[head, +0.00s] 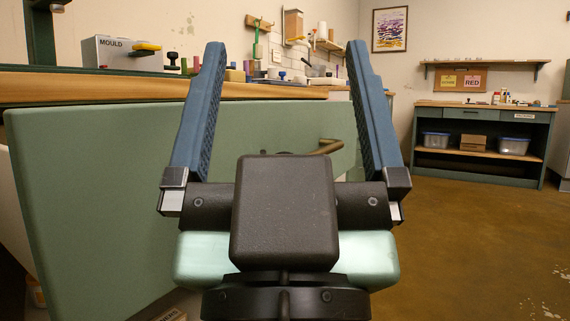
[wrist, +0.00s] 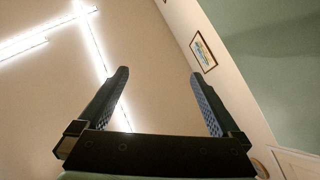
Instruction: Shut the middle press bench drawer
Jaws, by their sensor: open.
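A large green front panel (head: 90,190) with a brass handle (head: 328,147) fills the left of the head view, just under the wooden bench top (head: 60,88). It stands out from the bench at an angle. I cannot tell whether it is the middle drawer or another front. My gripper (head: 286,45) is in front of the panel, its blue fingers spread wide with nothing between them. The right finger and wrist hide part of the panel's right end. In the wrist view my gripper (wrist: 160,73) is also open and empty, facing bare wall and ceiling lights.
A grey box marked MOULD (head: 115,53) and several small coloured items stand on the bench. A green shelf unit (head: 484,145) with bins stands at the far right. The brown floor (head: 470,245) between is clear.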

